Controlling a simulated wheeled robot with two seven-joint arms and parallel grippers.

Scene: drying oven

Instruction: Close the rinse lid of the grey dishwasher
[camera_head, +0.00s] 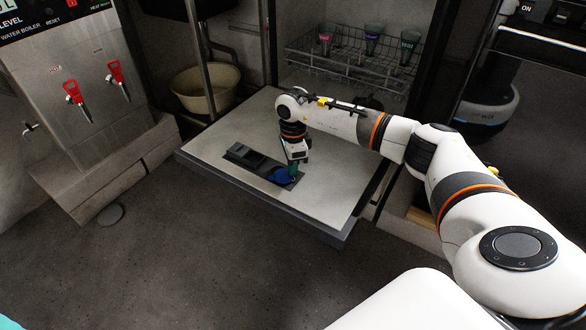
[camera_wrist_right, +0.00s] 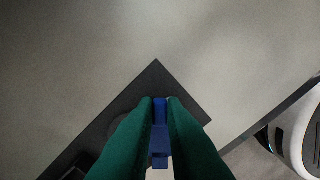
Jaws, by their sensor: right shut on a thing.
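The grey dishwasher's door (camera_head: 225,168) is folded down flat in the head view. A dark dispenser panel (camera_head: 240,154) is set in it. The blue rinse lid (camera_head: 280,175) is at the panel's right end. My right gripper (camera_head: 293,168) points down over that end, its green fingers shut on a blue part of the lid. In the right wrist view, the blue part (camera_wrist_right: 160,146) is between the fingers (camera_wrist_right: 160,104). The fingers hide part of the lid, and I cannot tell its exact angle. Only a teal sliver at the bottom left corner may belong to my left gripper.
Behind the door, a wire rack (camera_head: 345,66) holds several cups. A water boiler (camera_head: 75,90) with red taps stands at the left, and a beige bowl (camera_head: 203,92) beside the dishwasher. The floor in front of the door is clear.

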